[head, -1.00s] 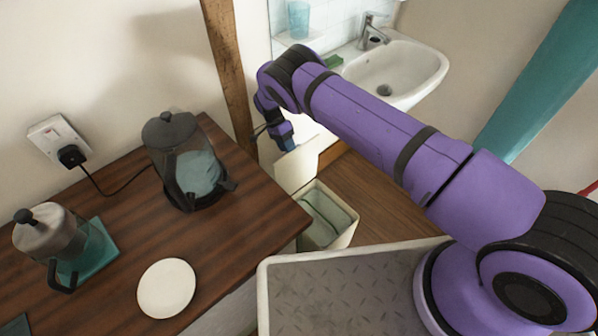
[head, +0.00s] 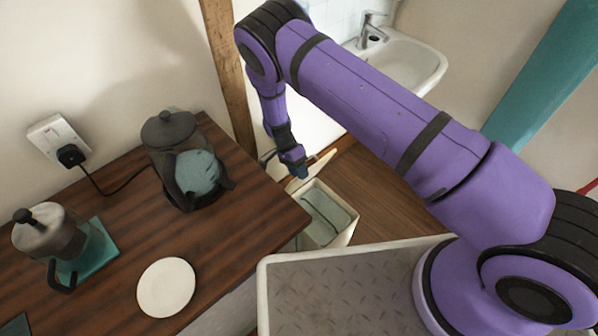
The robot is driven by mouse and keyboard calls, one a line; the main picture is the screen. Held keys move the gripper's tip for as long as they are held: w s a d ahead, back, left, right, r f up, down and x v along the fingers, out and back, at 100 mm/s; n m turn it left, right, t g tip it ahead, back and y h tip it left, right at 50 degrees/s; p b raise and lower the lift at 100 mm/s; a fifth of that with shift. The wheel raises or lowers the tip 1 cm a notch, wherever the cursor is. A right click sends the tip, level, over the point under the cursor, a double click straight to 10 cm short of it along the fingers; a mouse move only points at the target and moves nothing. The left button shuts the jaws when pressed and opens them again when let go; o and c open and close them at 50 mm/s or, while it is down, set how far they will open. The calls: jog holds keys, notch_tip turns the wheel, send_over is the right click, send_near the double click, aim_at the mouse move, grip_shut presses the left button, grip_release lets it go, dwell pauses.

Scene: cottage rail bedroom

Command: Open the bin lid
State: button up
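The bin (head: 349,231) is a cream, open-topped box on the floor, just past the right end of the wooden counter. Its grey-green inside shows. The bin lid (head: 322,162) is up at the bin's far side and shows as a thin, slanted cream strip. My gripper (head: 300,173) points down at the lid's left part and hides some of it. I cannot tell whether it touches the lid. The fingers are small and dark here, and their opening is not clear.
A wooden post (head: 229,80) stands behind the bin. A washbasin (head: 425,65) is at the back. Bare floor (head: 385,205) lies right of the bin.

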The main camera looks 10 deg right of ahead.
aim_at(310, 170)
jog(key=shift+s, duration=0.2)
jog(key=shift+c, duration=0.2)
jog(key=c, duration=0.4)
jog(key=shift+w+d, duration=0.15)
jog(key=shift+d, duration=0.2)
grip_shut()
jog(key=d, duration=0.1)
jog(key=w+d+t+y, duration=0.1)
jog(key=d+t+y, duration=0.1)
jog(key=shift+w+d+r, duration=0.2)
jog(key=shift+w, duration=0.05)
jog(key=shift+w+d+r+t, duration=0.2)
jog(key=shift+d+t, duration=0.1)
jog(key=shift+t, duration=0.2)
jog(key=r+t+y, duration=0.1)
jog(key=w+d+r+t+y, duration=0.1)
jog(key=r, duration=0.1)
jog(key=d+r+t+y, duration=0.1)
jog(key=t, duration=0.1)
jog(key=shift+w+r, duration=0.2)
jog(key=shift+w, duration=0.2)
jog(key=shift+w+r+t+y, duration=0.25)
jog(key=shift+r+t+y, duration=0.15)
jog(key=shift+r+t, duration=0.25)
jog(key=x, duration=0.9)
jog(key=shift+f, duration=0.4)
